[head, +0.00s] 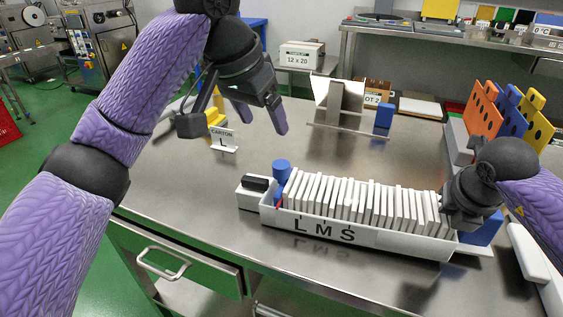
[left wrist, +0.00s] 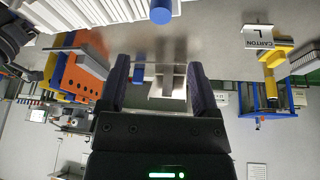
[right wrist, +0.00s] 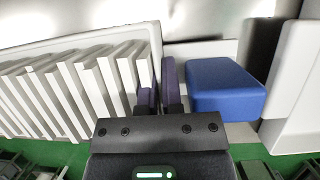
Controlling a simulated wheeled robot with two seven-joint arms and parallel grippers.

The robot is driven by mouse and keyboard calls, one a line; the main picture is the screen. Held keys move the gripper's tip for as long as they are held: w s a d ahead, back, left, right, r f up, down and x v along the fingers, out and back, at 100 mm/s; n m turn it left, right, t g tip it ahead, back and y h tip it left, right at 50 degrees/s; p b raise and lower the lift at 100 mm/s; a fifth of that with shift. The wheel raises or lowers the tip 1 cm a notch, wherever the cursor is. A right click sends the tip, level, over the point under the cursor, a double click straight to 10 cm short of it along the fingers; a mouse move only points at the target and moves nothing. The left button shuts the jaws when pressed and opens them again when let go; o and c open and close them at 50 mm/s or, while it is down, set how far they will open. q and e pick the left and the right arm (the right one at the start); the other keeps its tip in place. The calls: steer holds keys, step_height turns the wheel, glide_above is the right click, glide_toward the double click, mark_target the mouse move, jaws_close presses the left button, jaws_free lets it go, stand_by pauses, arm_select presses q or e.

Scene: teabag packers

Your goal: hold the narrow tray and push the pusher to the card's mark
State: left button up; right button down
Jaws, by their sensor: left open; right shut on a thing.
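The narrow white tray (head: 390,241) lies along the table's front, marked L, M and S, with a row of upright white teabags (head: 365,203). The pusher's blue knob (head: 281,170) stands at the tray's left end, with a red pointer (head: 279,203) near the L; the knob also shows in the left wrist view (left wrist: 161,12). The card (head: 223,140) reads CARTON L. My left gripper (head: 262,118) is open and empty above the table, behind the knob and apart from it. My right gripper (right wrist: 160,98) is shut on the tray's right end wall.
A blue block (right wrist: 225,86) sits just right of my right gripper. A white stand (head: 339,97) is at the back, and orange, blue and yellow perforated boards (head: 483,108) stand at the right. The middle of the steel table (head: 330,155) is clear.

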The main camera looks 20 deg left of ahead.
mark_target(281, 163)
arm_select(q)
steer(key=x, duration=1.1)
steer(key=shift+w+d+f, duration=0.1)
steer(key=shift+f, duration=0.3)
jaws_close()
stand_by(0.6)
